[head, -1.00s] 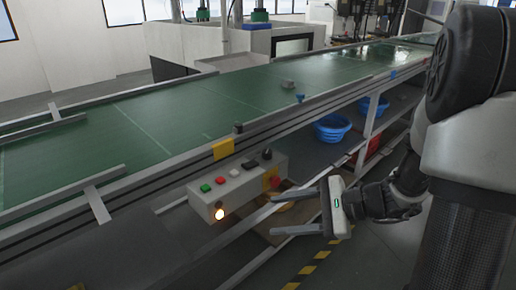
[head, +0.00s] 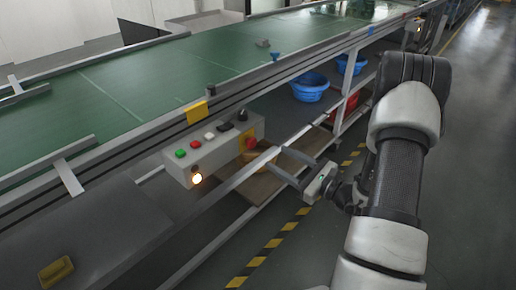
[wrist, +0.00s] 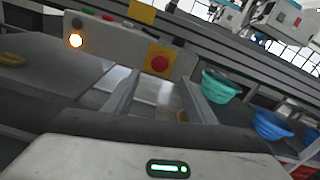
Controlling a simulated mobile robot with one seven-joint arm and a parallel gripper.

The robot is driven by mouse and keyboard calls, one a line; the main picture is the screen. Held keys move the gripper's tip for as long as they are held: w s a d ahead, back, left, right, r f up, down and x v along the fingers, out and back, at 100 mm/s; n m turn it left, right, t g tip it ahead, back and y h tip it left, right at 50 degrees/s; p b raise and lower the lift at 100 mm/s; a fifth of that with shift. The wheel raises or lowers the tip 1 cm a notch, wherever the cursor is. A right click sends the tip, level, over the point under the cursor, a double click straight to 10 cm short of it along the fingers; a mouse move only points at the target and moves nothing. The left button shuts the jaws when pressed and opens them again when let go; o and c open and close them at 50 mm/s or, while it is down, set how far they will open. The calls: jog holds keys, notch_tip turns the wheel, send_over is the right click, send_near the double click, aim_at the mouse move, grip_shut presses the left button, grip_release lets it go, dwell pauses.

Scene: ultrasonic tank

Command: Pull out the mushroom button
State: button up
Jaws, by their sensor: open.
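In the wrist view the button (wrist: 159,63) is unobstructed, ahead of and between the two fingers. My gripper (head: 277,160) is open and empty, just right of and below the button in the head view. Its fingers point toward the box end. The fingers (wrist: 157,85) also show spread in the wrist view. A gap to the button seems to remain, but its size is hard to tell.
The box top carries green, red, white and black controls, and its front a lit lamp (head: 197,178). The green conveyor (head: 150,90) runs behind. Below are a shelf, a blue basket (head: 309,86) and a red basket (head: 342,108). The striped floor to the right is clear.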

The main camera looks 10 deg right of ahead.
aim_at(254, 144)
jog(key=b+x, duration=0.1)
jog(key=x, duration=0.8)
jog(key=shift+w+a, duration=0.25)
jog(key=shift+w, duration=0.05)
jog(key=shift+c, duration=0.4)
